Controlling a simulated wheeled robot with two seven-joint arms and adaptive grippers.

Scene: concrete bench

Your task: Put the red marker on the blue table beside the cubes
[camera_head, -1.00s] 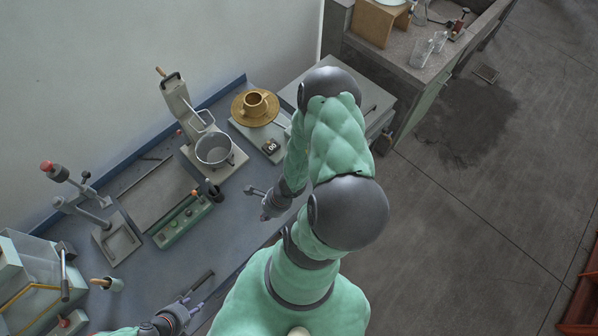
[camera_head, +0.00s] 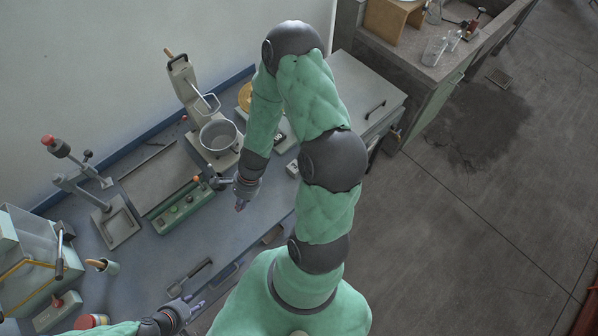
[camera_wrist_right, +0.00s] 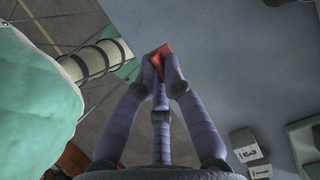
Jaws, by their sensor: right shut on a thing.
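The red marker (camera_wrist_right: 158,58) shows as a small red piece between the fingertips in the right wrist view; the fingers hide most of it. My right gripper (camera_head: 241,205) is shut on it, over the blue table (camera_head: 160,270). I cannot make out the marker in the head view. Pale cubes (camera_wrist_right: 248,150) with dark characters lie at the lower right of the wrist view, apart from the gripper. A small pale block (camera_head: 292,168), perhaps one of them, is right of the gripper in the head view. My left gripper (camera_head: 192,304) looks open and empty near the table's front edge.
A green control box (camera_head: 182,208) and a metal pot (camera_head: 219,136) on a stand are close to my right gripper. A lever press (camera_head: 110,205) stands left. A dark-handled tool (camera_head: 190,275) lies near the front edge. Table in front of the control box is mostly clear.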

